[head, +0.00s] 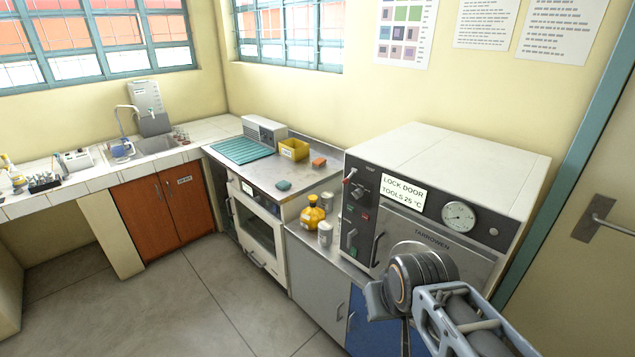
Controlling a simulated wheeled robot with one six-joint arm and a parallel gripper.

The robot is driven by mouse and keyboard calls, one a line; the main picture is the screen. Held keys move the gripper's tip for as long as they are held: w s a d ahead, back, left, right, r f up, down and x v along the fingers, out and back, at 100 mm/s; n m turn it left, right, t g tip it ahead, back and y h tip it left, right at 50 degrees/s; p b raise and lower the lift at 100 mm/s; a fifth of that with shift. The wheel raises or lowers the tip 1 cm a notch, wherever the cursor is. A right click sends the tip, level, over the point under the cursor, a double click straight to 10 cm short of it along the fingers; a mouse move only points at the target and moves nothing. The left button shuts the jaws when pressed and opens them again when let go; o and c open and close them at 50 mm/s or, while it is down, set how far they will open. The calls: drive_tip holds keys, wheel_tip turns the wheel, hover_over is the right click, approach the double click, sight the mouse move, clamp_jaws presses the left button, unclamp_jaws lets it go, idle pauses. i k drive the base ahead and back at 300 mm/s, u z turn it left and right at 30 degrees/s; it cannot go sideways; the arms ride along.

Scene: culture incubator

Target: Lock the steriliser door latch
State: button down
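The steriliser (455,160) is a pale box on the bench at the right, with a dial gauge (458,216) and a sign reading "LOCK DOOR TOOLS 25 °C". Its grey door (420,232), marked "TARROWEN", looks closed. An upright handle (377,249) is at the door's left edge. A red-tipped lever (349,176) sits high on the control panel at the left. I cannot tell which of these is the latch, or whether it is locked. My gripper (378,304) is in front of the door's lower part, mostly hidden by my wrist; its fingers are not clear.
A yellow flask (312,214) and pale canisters (325,234) stand on the bench left of the steriliser. An oven (258,222) is further left, with a yellow bin (294,149) on its top. A room door (580,250) is at the far right. Floor at the left is clear.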

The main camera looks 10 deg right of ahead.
sight(355, 232)
drive_tip(key=u, duration=0.75)
drive_tip(key=i, duration=1)
drive_tip(key=u, duration=0.05)
